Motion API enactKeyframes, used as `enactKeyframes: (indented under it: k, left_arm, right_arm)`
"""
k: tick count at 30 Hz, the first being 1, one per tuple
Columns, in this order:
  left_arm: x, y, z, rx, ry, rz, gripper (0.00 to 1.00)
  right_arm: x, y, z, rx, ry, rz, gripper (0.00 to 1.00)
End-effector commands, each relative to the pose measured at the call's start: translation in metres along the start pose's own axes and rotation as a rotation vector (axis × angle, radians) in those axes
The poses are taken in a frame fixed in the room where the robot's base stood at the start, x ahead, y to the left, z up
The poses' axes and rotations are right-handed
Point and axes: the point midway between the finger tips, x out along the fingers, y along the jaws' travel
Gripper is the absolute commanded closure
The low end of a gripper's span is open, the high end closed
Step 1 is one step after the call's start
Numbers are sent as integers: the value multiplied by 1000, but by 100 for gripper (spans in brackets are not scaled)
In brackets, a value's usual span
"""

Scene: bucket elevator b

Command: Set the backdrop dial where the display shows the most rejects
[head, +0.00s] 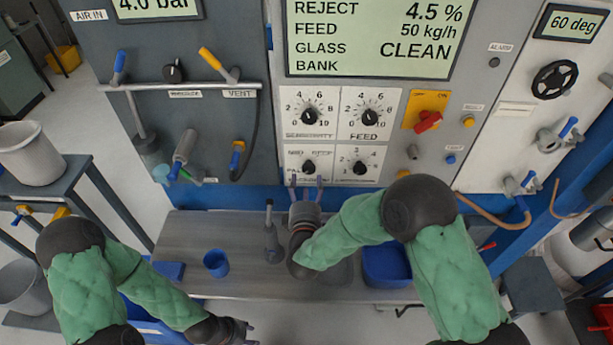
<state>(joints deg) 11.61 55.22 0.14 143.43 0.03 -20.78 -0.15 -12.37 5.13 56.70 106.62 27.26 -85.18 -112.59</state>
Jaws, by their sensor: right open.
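The display (378,38) reads REJECT 4.5 %, FEED 50 kg/h, GLASS BANK CLEAN. Below it is a white panel with black knobs. The upper ones are labelled SENSITIVITY (311,117) and FEED (370,117). The lower left knob (308,167) and lower right knob (361,168) have labels too small to read surely, so I cannot tell which is the backdrop dial. My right gripper (306,183) is open and points up at the panel, its fingertips just below the lower left knob. My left gripper (248,328) is low at the bottom edge, its fingers unclear.
A steel shelf (200,235) below the panel holds a blue cup (216,263) and a blue bin (386,265). A red switch (428,121) on a yellow plate is right of the knobs. A hose and valve handles (237,158) are on the left panel.

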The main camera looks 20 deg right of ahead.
Motion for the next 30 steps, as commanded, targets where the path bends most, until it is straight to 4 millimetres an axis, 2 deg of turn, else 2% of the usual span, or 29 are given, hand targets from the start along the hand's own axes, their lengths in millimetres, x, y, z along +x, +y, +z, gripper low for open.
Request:
enactKeyframes:
  k: [1, 6, 12, 18, 30]
  left_arm:
    - [0, 0, 0, 0, 0, 0, 60]
    - [0, 0, 0, 0, 0, 0, 60]
    - [0, 0, 0, 0, 0, 0, 60]
    - [0, 0, 0, 0, 0, 0, 60]
    - [0, 0, 0, 0, 0, 0, 60]
  right_arm:
    - [-12, 0, -1, -2, 4, -2, 36]
    - [-43, 0, -1, -1, 5, -1, 36]
    - [-66, 0, -2, -1, 4, -1, 36]
    - [-73, 0, -1, -1, 2, 0, 36]
    - [-73, 0, -1, -1, 2, 0, 36]
